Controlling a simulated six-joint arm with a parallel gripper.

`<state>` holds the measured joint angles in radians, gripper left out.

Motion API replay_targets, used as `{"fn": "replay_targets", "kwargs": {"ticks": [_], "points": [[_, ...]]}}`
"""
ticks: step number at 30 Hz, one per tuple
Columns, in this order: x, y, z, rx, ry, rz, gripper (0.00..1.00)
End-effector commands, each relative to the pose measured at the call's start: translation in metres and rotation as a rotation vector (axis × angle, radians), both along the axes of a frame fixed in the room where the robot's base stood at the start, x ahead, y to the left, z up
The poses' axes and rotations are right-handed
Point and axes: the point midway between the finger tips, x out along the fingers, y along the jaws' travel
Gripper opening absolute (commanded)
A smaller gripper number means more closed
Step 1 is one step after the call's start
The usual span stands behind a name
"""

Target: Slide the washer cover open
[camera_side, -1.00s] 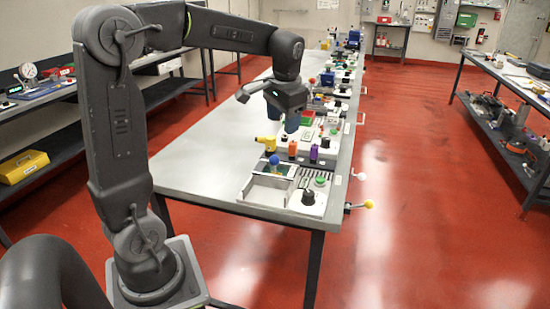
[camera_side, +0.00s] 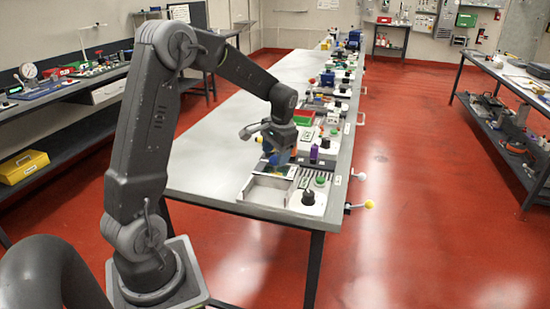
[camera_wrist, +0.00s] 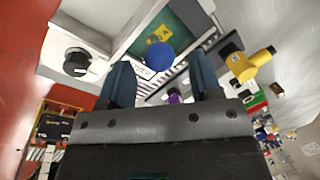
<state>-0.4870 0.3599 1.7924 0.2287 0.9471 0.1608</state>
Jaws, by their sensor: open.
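My gripper (camera_wrist: 160,60) is open. In the wrist view its two blue fingers stand on either side of a round blue knob (camera_wrist: 159,57), with visible gaps between knob and fingers. The knob appears to belong to the washer station, beside a white strip with partly hidden lettering. A green recess (camera_wrist: 181,43) with a yellow piece (camera_wrist: 158,33) lies just beyond the knob. I cannot clearly tell the cover's edges. In the side view my gripper (camera_side: 279,157) is low over the station (camera_side: 272,191) at the table's near end and hides the knob.
A white block with a black dial (camera_wrist: 76,62) sits beside the recess. A yellow tool-like object (camera_wrist: 250,63) lies on the other side. A purple object (camera_side: 314,154) stands behind the station. The table's left half (camera_side: 215,160) is bare.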

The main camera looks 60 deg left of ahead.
Motion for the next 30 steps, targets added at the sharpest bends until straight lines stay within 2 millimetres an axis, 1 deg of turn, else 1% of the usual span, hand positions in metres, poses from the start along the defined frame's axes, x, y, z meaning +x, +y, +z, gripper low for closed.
{"fn": "replay_targets", "kwargs": {"ticks": [1,3,6,15,17,30], "points": [[0.000,0.001,-0.006,0.000,0.001,0.000,0.58],[-0.001,0.002,-0.013,0.000,0.002,0.000,0.58],[-0.001,0.003,-0.018,0.000,0.000,0.000,0.58],[-0.001,0.004,-0.020,0.000,-0.001,0.001,0.58],[-0.001,0.004,-0.020,0.000,-0.001,0.001,0.54],[-0.001,0.004,-0.020,0.000,-0.001,0.000,0.11]]}}
